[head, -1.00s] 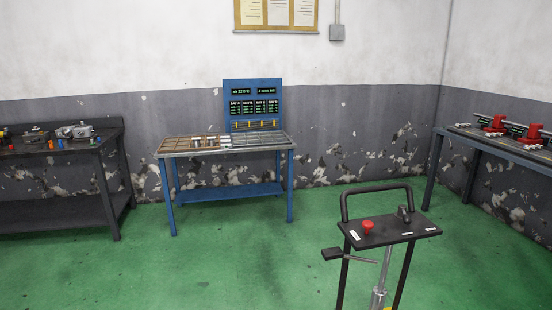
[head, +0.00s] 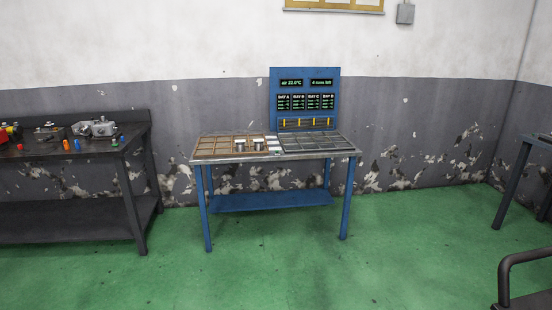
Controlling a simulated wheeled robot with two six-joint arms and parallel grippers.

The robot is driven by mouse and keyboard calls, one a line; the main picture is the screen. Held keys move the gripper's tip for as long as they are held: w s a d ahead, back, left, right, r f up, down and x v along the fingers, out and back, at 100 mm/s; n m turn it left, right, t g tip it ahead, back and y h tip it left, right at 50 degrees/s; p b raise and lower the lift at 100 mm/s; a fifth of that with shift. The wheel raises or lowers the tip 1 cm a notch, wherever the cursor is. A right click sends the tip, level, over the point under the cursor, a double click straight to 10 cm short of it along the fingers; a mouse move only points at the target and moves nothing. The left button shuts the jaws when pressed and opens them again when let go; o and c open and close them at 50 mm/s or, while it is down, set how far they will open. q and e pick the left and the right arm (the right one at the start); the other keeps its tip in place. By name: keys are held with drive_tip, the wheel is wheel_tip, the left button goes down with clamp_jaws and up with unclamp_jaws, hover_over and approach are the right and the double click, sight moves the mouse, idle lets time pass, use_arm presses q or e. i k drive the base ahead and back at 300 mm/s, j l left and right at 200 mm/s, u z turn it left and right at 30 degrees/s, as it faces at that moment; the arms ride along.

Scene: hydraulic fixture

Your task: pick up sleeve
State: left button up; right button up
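Small silvery cylinders that look like sleeves stand on the blue bench (head: 275,157) in the middle of the head view. One cylinder (head: 239,144) and another (head: 259,144) sit in or at the brown compartment tray (head: 215,146) on the bench's left half. They are too small to tell their exact shape or compartment. Neither of my grippers is in view.
A grey compartment tray (head: 315,142) and a display panel (head: 305,92) are on the bench's right half and back. A dark workbench (head: 75,152) with parts stands left. A black cart handle (head: 510,265) is at lower right. Green floor ahead is clear.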

sight(258, 143)
drive_tip(key=i+j+z, duration=0.1)
drive_tip(key=i, duration=0.5)
drive_tip(key=i+j, duration=0.15)
drive_tip(key=i, duration=0.45)
drive_tip(key=i+j+z, duration=0.15)
drive_tip(key=i, duration=0.45)
